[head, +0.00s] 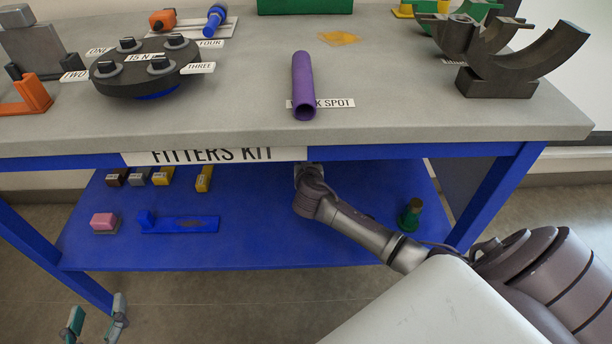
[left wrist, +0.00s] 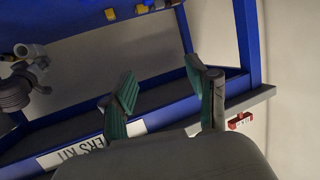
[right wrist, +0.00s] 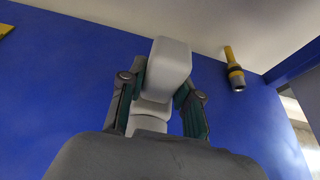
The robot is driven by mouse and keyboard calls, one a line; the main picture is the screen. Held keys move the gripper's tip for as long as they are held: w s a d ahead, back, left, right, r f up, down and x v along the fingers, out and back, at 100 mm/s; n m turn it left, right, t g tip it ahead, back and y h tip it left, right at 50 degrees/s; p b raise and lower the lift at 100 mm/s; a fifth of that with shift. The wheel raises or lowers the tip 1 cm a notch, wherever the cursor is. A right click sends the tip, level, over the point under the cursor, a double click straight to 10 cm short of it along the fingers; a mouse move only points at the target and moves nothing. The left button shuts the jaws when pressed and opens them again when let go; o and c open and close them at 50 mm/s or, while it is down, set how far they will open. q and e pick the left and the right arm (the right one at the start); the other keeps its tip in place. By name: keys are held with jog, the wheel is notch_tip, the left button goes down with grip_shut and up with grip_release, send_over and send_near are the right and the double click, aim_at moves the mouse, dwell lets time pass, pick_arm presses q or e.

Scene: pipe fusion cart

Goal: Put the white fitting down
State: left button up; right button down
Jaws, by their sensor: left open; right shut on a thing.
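My right arm reaches in under the tabletop in the head view, and the table edge hides most of its gripper. In the right wrist view the right gripper (right wrist: 162,88) is shut on the white fitting (right wrist: 170,62), a pale, rounded block with a narrower part below. The blue lower shelf (head: 270,240) lies around it; I cannot tell whether the fitting touches it. My left gripper (head: 97,316) is open and empty at the lower left of the head view, in front of the cart. Its parted fingers also show in the left wrist view (left wrist: 162,85).
The grey tabletop (head: 400,110) overhangs the shelf. A pink block (head: 104,221), a blue tool (head: 180,224) and several small blocks sit on the shelf's left. A green-and-brass thing (head: 410,215) stands at its right. A purple pipe (head: 303,85) lies on the tabletop.

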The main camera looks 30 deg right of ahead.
jog(key=shift+w+a+f, duration=0.1)
jog(key=shift+w+f, duration=0.05)
jog(key=shift+f, duration=0.25)
pick_arm(q)
notch_tip(320, 180, up, 10)
jog(key=d+t+h+b, duration=0.1)
jog(key=t+h+b, duration=0.1)
jog(key=t, duration=0.5)
jog(key=shift+w+d+r, duration=0.2)
jog(key=shift+w+d, duration=0.05)
jog(key=shift+d, duration=0.1)
pick_arm(e)
notch_tip(320, 180, down, 3)
jog(key=shift+f, duration=0.15)
jog(key=shift+f, duration=0.15)
jog(key=c, duration=0.8)
grip_release()
pick_arm(q)
jog(key=shift+h, duration=0.3)
